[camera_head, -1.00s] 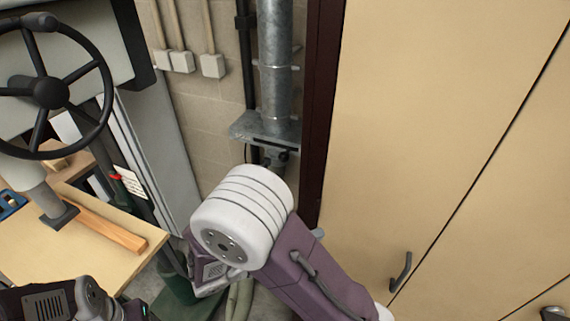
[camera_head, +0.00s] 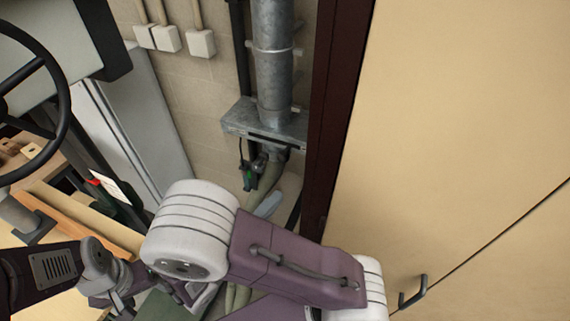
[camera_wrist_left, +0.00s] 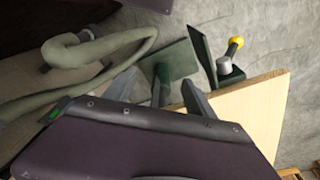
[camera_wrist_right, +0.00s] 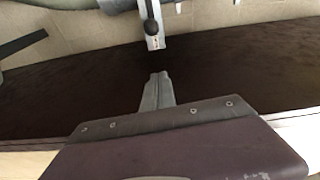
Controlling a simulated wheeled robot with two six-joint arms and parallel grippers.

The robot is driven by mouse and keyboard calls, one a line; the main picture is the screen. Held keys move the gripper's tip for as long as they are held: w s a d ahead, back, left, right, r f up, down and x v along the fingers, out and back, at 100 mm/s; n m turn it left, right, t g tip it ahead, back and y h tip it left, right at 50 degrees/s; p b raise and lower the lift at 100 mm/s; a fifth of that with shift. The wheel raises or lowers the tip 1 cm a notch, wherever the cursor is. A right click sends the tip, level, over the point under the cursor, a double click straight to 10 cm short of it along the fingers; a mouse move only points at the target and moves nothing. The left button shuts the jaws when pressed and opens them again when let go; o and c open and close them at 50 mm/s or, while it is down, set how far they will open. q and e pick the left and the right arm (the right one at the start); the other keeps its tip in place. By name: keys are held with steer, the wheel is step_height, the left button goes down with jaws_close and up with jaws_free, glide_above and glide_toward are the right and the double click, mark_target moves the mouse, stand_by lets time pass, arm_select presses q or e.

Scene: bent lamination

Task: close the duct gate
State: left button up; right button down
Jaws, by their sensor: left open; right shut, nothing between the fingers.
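The duct gate (camera_head: 262,122) is a grey metal slide-gate housing across the round galvanized duct (camera_head: 272,60) in the head view. Dark fittings and a pale hose show just under it. In the right wrist view, a metal tab with a black ball knob (camera_wrist_right: 152,28) is at the top, just beyond my right gripper (camera_wrist_right: 158,77). The right fingers are shut and empty, pointing at the tab with a gap between. My left gripper (camera_wrist_left: 160,92) is open and empty in the left wrist view, over the floor area near a wooden board. The head view does not clearly show either gripper's fingertips.
A dark post (camera_head: 335,110) and a beige cabinet (camera_head: 450,130) stand right of the duct. A handwheel machine (camera_head: 35,75) is at left.

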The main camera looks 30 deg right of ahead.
mark_target(286, 152)
arm_select(q)
steer(key=shift+w+d+r+p, duration=0.15)
steer(key=shift+w+r+p, duration=0.15)
steer(key=shift+r+p, duration=0.35)
arm_select(e)
steer(key=w+d, duration=0.7)
steer(key=w, duration=0.1)
steer(key=shift+w+d+f, duration=0.3)
steer(key=shift+w, duration=0.05)
